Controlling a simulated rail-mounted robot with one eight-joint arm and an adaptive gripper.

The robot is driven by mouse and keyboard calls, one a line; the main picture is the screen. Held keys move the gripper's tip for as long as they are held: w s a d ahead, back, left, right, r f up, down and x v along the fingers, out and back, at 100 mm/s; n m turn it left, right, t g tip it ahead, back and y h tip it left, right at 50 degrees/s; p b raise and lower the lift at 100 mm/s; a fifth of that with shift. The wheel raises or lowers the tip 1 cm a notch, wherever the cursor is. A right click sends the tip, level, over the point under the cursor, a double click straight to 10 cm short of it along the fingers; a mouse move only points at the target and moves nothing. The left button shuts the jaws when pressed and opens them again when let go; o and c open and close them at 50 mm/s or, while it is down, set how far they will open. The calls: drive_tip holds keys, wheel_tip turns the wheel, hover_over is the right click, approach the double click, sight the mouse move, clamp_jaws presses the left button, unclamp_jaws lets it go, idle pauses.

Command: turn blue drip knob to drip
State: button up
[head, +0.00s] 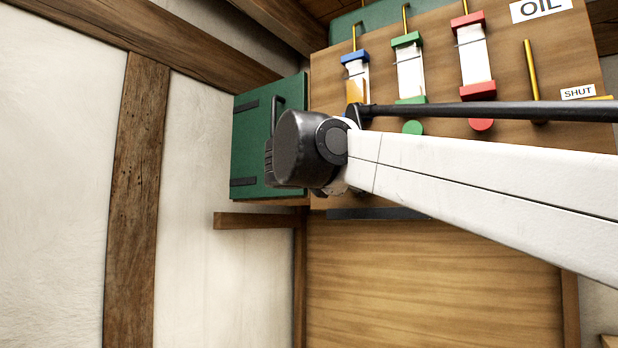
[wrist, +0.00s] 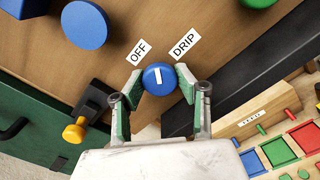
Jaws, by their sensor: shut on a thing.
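The blue drip knob (wrist: 152,86) sits on the wooden panel in the wrist view, with a white mark on its face. The OFF label (wrist: 138,52) is at its upper left and the DRIP label (wrist: 185,45) at its upper right. The white mark runs nearly upright in the picture, between the two labels. My gripper (wrist: 159,80) has a green-padded finger on each side of the knob and is shut on it. In the head view my arm hides the knob and my fingertips. The blue-capped oiler (head: 356,70) shows above my wrist there.
Green-capped (head: 410,70) and red-capped (head: 474,60) oilers stand to the right, with a SHUT label (head: 578,92) beyond. A green cabinet door (head: 245,140) is at the left. In the wrist view, a yellow-ended dark fitting (wrist: 75,132) is left and a tray of coloured pieces (wrist: 250,125) right.

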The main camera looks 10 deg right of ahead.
drive_tip(key=m+p, duration=0.1)
drive_tip(key=m, duration=0.4)
drive_tip(key=shift+m, duration=0.3)
drive_tip(key=shift+m+p, duration=0.45)
drive_tip(key=shift+m, duration=1.75)
drive_tip(key=o, duration=1.2)
drive_tip(key=v, duration=1.2)
